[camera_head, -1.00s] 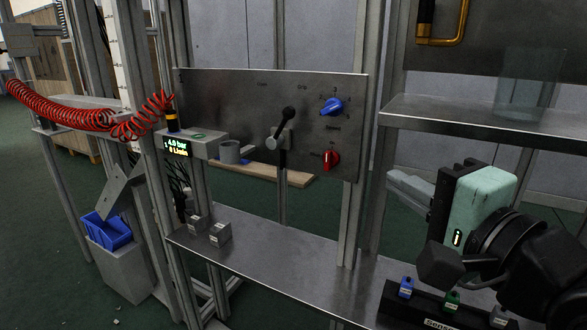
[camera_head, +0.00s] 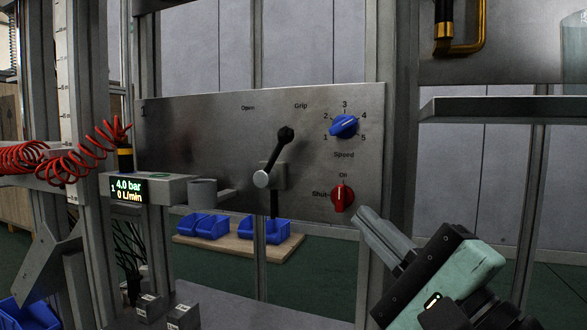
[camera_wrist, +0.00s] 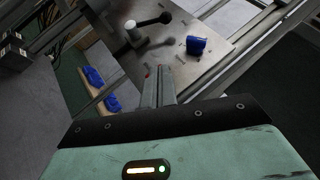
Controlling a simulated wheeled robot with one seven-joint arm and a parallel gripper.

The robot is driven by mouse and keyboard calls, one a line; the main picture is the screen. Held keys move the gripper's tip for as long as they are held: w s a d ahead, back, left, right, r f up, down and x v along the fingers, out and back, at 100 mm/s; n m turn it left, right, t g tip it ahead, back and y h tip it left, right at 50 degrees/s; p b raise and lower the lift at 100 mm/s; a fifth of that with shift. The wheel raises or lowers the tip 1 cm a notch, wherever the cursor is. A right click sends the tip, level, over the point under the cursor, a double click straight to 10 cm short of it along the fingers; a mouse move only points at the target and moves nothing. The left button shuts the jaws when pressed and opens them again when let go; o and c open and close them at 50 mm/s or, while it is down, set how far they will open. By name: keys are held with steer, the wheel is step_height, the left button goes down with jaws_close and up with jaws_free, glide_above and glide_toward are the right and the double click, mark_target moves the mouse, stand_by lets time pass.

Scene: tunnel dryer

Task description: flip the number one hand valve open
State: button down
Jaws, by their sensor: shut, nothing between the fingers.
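The hand valve (camera_head: 275,160) is a lever on the grey metal panel (camera_head: 190,150), which carries a small "1" at its upper left corner. Its black ball end leans up and right, toward the printed word "Grip"; "Open" is printed to the left. A silver round end sits at its lower left. In the wrist view the lever (camera_wrist: 150,22) is near the top, beyond my fingers. My gripper (camera_head: 370,222) is shut and empty, right of and below the lever, near the panel's lower right corner. Its fingers also show in the wrist view (camera_wrist: 158,80), apart from the lever.
A display (camera_head: 129,189) reads 4.0 bar, 0 L/min. A shelf (camera_head: 500,109) juts out at right.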

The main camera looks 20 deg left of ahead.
mark_target(276, 157)
steer(key=shift+r, duration=0.1)
steer(key=p+x, duration=0.8)
steer(key=x, duration=0.2)
steer(key=shift+a+r, duration=0.1)
steer(key=shift+r, duration=0.05)
steer(key=shift+s+a+r+p, duration=0.1)
steer(key=shift+a+r+p, duration=0.2)
steer(key=shift+a+p, duration=0.15)
steer(key=shift+s+a+r+p, duration=0.1)
steer(key=shift+a+r+p, duration=0.2)
steer(key=shift+a, duration=0.3)
steer(key=shift+a+r+p, duration=0.1)
steer(key=shift+a+p, duration=0.25)
steer(key=shift+a, duration=0.2)
steer(key=shift+r, duration=0.15)
